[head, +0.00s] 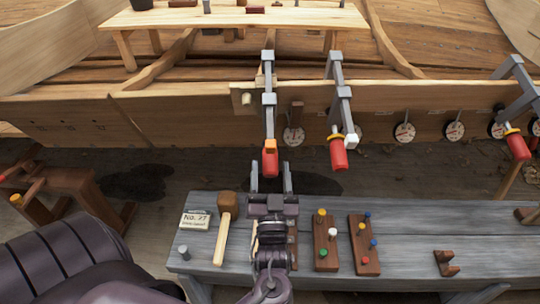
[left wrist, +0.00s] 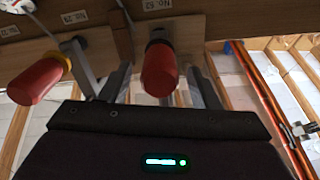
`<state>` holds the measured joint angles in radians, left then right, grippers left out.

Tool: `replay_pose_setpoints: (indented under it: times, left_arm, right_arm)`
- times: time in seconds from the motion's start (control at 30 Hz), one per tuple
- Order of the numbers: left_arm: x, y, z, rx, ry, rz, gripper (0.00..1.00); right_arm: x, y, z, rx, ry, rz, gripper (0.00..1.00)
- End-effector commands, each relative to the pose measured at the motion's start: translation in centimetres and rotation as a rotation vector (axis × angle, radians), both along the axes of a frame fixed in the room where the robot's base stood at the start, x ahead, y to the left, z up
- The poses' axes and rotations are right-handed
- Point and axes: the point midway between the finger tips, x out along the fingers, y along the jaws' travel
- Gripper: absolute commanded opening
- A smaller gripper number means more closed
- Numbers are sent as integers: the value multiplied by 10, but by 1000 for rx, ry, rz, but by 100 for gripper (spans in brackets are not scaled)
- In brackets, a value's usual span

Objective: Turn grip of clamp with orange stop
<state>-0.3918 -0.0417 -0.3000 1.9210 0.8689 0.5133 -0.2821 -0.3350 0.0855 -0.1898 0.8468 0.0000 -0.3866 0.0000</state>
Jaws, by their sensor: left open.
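The clamp with the orange stop (head: 270,144) hangs on the hull plank, the leftmost of the clamps in the head view. Its red grip (head: 270,162) points down towards me. My left gripper (head: 271,178) is open just below and in front of this grip, one finger to each side. In the left wrist view the red grip (left wrist: 159,72) shows between the two open fingers, with no contact visible. The orange stop is not clear there. My right gripper is not in view.
A second clamp's red grip (head: 338,153) with a yellow stop hangs close to the right; another clamp (head: 517,147) is at far right. The grey bench (head: 400,213) below holds a mallet (head: 226,220) and peg blocks (head: 363,246). Round dials (head: 404,132) line the plank.

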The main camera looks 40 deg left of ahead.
Motion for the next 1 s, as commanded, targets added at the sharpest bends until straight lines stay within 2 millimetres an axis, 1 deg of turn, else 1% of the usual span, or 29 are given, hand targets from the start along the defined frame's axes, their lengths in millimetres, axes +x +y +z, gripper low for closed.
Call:
replay_pose_setpoints:
  times: [0.03, 0.2, 0.33, 0.57, 0.9, 1.0]
  left_arm:
    - [6, 5, 5, 1, -2, 1, 56]
    - [21, 15, 11, 1, -2, -2, 56]
    - [25, 18, 12, 0, 1, -1, 56]
    - [25, 19, 12, 0, 1, -1, 56]
    - [25, 18, 12, 0, 1, -1, 11]
    - [25, 18, 12, 1, 2, 0, 11]
  right_arm:
    - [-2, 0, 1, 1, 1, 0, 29]
    - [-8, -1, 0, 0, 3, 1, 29]
    - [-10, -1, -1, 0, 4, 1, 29]
    - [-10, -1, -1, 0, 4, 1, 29]
    - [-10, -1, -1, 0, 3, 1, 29]
    - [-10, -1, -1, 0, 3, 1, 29]
